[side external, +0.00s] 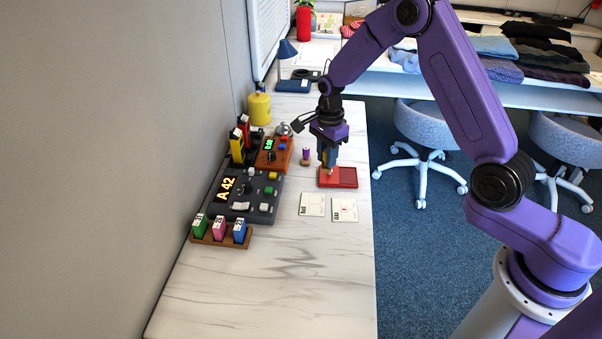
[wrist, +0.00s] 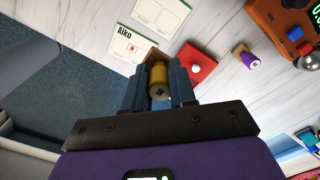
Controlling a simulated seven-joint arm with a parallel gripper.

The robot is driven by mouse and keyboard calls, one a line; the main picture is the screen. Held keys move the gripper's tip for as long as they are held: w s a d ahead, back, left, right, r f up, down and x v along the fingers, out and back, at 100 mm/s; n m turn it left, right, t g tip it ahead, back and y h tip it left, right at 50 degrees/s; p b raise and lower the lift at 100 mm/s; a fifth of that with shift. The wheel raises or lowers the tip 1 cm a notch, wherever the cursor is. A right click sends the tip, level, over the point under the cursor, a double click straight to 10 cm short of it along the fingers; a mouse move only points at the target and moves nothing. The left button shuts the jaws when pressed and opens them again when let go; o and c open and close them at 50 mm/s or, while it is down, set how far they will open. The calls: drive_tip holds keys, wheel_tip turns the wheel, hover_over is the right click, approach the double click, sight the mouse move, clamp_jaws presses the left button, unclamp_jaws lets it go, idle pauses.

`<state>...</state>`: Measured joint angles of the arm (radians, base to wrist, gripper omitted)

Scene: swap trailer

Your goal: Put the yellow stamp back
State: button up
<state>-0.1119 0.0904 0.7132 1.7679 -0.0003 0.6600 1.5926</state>
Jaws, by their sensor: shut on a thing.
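My gripper (side external: 328,158) points down over the red ink pad (side external: 346,178). In the wrist view my gripper (wrist: 159,88) is shut on the yellow stamp (wrist: 158,75), a yellow cylinder with a dark end and a brown base. The fingers hide much of the stamp in the side view, and I cannot tell whether its base touches the pad. A purple stamp (side external: 306,157) stands upright on the table left of the pad; it also shows in the wrist view (wrist: 246,60).
Two white cards (side external: 312,205) (side external: 344,210) lie in front of the pad; the wrist view shows a red mark on the Aiko card (wrist: 122,45). A dark console (side external: 262,212), an orange device (side external: 266,158) and a wooden rack (side external: 222,240) line the left. The front table is clear.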

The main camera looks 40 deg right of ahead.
drive_tip(key=w+f, duration=0.2)
drive_tip(key=w, duration=0.1)
drive_tip(key=w+f, duration=0.3)
drive_tip(key=w, duration=0.1)
drive_tip(key=w+f, duration=0.3)
drive_tip(key=shift+w+a+f, duration=0.1)
drive_tip(key=shift+w+a, duration=0.15)
drive_tip(key=shift+w, duration=0.05)
drive_tip(key=shift+w+f, duration=0.15)
drive_tip(key=shift+f, duration=1.6)
drive_tip(key=shift+f, duration=0.15)
drive_tip(key=o, duration=0.8)
drive_tip(key=shift+o, duration=0.2)
